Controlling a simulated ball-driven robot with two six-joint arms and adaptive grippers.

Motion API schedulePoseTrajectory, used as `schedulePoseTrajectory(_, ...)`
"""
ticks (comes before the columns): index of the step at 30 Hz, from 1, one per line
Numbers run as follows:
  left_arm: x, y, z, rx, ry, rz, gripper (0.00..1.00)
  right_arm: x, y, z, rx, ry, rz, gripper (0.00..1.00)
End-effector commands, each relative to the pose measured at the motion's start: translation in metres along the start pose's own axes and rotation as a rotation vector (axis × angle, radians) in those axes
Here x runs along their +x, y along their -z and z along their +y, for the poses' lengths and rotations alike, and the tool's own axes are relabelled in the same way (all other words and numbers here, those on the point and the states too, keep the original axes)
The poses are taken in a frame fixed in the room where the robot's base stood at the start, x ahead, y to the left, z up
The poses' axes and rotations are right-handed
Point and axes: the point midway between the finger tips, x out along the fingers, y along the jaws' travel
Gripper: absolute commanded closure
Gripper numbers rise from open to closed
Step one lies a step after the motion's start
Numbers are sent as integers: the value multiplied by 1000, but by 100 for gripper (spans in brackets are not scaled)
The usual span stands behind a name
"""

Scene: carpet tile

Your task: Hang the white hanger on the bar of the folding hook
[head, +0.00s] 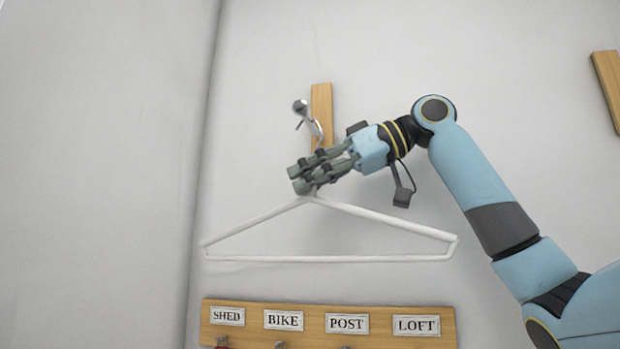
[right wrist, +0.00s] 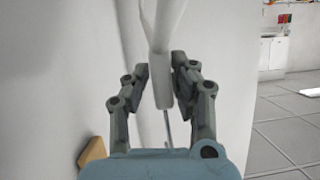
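The white hanger (head: 385,216) is upright in front of the wall, its long bottom bar nearly level. My right gripper (head: 298,180) is at its neck, just below its metal hook (head: 319,134). In the right wrist view the fingers (right wrist: 160,72) are shut on the hanger's neck (right wrist: 163,88), one finger on each side. The folding hook (head: 300,106) sticks out from a wooden strip (head: 321,100) above the gripper. The hanger's hook is close to it; I cannot tell whether it rests over the bar. My left gripper is not in view.
Below the hanger is a wooden board (head: 240,335) with several labels and small hooks. Another wooden piece (head: 608,85) is on the wall at the far right. A wall corner runs down left of the hanger. The wall around the hanger is otherwise clear.

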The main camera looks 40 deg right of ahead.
Motion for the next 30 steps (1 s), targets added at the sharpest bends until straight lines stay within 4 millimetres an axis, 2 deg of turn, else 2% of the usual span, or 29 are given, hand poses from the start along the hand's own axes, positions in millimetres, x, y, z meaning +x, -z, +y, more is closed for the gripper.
schedulePoseTrajectory(1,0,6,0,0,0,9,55,0,0,0,0,0,0,68)
schedulePoseTrajectory(3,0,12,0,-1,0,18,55,0,0,0,0,0,0,58)
schedulePoseTrajectory(4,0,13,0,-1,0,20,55,0,0,0,0,0,0,57)
schedulePoseTrajectory(14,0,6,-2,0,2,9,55,-5,0,1,-1,-3,-1,57)
schedulePoseTrajectory(17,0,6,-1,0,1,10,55,-18,0,2,-1,-7,-1,57)
schedulePoseTrajectory(24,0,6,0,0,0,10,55,-68,-1,2,1,-9,-5,57)
schedulePoseTrajectory(30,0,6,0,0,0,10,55,-101,-2,2,2,-6,-6,57)
